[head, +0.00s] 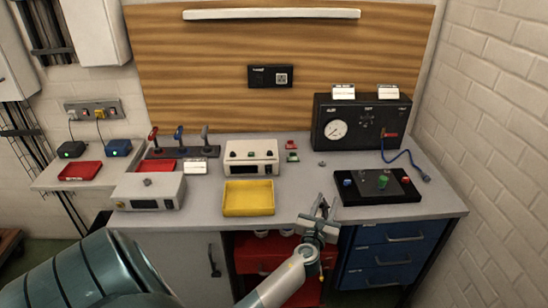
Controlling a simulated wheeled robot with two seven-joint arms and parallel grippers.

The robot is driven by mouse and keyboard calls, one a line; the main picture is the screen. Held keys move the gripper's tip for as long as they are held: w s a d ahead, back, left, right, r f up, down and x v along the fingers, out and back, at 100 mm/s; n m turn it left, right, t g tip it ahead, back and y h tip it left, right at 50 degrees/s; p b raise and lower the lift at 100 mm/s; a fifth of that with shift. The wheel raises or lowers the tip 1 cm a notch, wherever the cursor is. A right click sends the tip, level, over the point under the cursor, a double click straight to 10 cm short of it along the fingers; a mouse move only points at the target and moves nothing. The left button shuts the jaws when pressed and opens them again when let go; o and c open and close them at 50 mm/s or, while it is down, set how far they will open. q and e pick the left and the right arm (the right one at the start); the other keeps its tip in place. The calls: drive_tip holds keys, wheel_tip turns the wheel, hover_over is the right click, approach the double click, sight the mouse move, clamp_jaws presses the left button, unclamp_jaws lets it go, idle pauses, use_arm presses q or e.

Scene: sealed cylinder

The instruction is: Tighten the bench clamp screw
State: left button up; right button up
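My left gripper (323,208) is at the front edge of the workbench (290,204), between the yellow tray and the black panel. Its two slim fingers look apart, with nothing clearly held between them. I cannot make out a bench clamp or its screw for certain; a part at the bench edge may be hidden behind my gripper and wrist. Three upright levers, red (153,138), blue (179,137) and grey (205,138), stand on a dark base at the back left. My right gripper is not in view.
A yellow tray (248,212) lies left of my gripper. A black panel with buttons (375,198) lies to its right. A gauge box (361,122) stands behind that panel, with a blue cable (405,158). Grey instruments (251,157) stand farther left. Drawers (392,256) are below.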

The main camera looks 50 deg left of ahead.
use_arm(q)
drive_tip(key=shift+m+t+h, duration=0.4)
drive_tip(key=shift+m+h, duration=0.4)
drive_tip(key=shift+h, duration=0.4)
drive_tip(key=m+h, duration=0.3)
drive_tip(key=h, duration=0.2)
drive_tip(key=shift+t, duration=0.4)
drive_tip(key=m+h+b, duration=0.1)
drive_tip(key=m+h, duration=0.3)
drive_tip(key=h, duration=0.1)
drive_tip(key=shift+f+g+h, duration=0.1)
drive_tip(key=shift+g+h, duration=0.3)
drive_tip(key=shift+m+g+h+b, duration=0.2)
drive_tip(key=shift+m+g+h, duration=0.6)
drive_tip(key=shift+h, duration=0.45)
drive_tip(key=shift+m+g+h+b, duration=0.15)
drive_tip(key=shift+m+g+h, duration=0.35)
drive_tip(key=shift+m+h, duration=0.65)
drive_tip(key=shift+s+a+f, duration=0.1)
drive_tip(key=shift+s+a, duration=0.05)
drive_tip(key=shift+s, duration=0.1)
drive_tip(key=b+v, duration=0.7)
drive_tip(key=v, duration=0.8)
drive_tip(key=shift+a, duration=0.1)
drive_tip(key=shift+v, duration=0.9)
